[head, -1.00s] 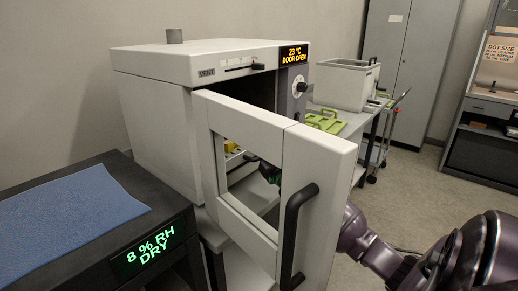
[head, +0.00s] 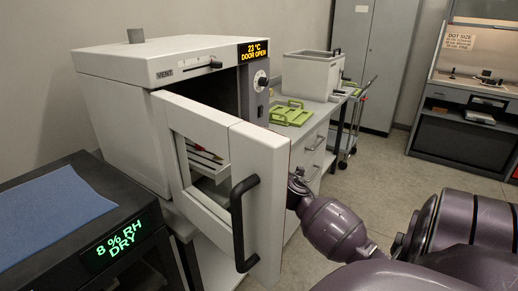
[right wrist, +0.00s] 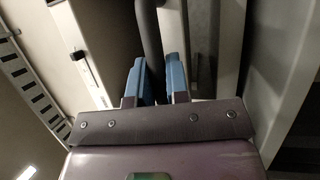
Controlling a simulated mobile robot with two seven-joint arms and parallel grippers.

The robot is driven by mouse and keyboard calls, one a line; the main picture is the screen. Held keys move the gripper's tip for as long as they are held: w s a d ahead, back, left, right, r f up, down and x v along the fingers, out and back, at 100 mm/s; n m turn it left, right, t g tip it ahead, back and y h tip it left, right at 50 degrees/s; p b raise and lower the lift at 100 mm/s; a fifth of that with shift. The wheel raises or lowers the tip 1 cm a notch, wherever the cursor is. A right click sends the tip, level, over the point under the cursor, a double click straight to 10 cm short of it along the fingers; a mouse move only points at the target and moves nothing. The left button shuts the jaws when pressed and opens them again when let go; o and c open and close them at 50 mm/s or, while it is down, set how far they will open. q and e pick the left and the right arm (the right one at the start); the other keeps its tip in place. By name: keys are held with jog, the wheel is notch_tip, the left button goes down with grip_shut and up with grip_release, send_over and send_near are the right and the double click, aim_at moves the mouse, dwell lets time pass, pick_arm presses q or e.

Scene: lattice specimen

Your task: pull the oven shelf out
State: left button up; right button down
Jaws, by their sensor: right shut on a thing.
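The oven (head: 125,85) stands open at the left in the head view. Its door (head: 262,195), with a window and black handle, swings toward me. The oven shelf (head: 212,172) shows through the window as a pale tray with small red and yellow things on it. My right arm reaches behind the door's right edge, which hides its gripper in the head view. In the right wrist view my right gripper (right wrist: 156,82), with blue fingertips, is closed about a dark bar (right wrist: 148,35), seemingly part of the shelf. My left gripper is out of view.
A dark cabinet (head: 160,268) with a blue mat (head: 45,215) stands at the front left. Behind the oven, a counter holds green trays (head: 291,113) and a grey bin (head: 313,78).

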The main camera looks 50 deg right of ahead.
jog(key=c, duration=1.1)
grip_release()
jog(key=v, duration=1.1)
